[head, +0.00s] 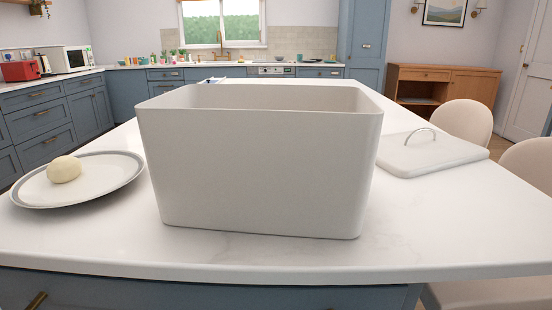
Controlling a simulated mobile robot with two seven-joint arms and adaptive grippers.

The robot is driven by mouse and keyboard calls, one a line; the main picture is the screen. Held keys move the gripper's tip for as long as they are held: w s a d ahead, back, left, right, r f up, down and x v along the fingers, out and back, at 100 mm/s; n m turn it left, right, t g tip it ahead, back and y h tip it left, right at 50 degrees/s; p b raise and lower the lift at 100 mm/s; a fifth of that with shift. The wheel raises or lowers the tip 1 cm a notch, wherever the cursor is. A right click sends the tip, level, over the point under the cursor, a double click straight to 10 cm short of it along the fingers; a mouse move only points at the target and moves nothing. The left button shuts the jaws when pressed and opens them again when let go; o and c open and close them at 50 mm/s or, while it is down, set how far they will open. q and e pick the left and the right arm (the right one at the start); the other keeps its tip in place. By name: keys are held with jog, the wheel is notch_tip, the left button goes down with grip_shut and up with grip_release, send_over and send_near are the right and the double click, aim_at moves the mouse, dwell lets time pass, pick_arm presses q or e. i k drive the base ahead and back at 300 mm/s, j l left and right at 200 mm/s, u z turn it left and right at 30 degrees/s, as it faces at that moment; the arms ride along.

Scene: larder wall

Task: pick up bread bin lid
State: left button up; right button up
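The bread bin lid (458,153) is a flat white slab with rounded corners. It lies on the white countertop to the right of the bin, and its left end is close to the bin's right side. An arched metal handle (421,131) stands up from its top. The bread bin (258,172) is a large, open-topped white box in the middle of the counter. Its inside floor is hidden by its front wall. Neither of my grippers shows in the head view.
A plate (108,181) with a pale round dough ball (64,169) sits left of the bin. The white countertop (440,225) is clear in front of the lid. Cream chairs (464,121) stand along the counter's right side. Something small lies behind the bin.

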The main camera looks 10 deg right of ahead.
aim_at(422, 151)
jog(key=l+u, duration=0.25)
jog(key=l, duration=0.2)
jog(key=k+l+u, duration=0.2)
jog(key=l, duration=0.25)
jog(key=l+u, duration=0.25)
jog(key=l, duration=0.2)
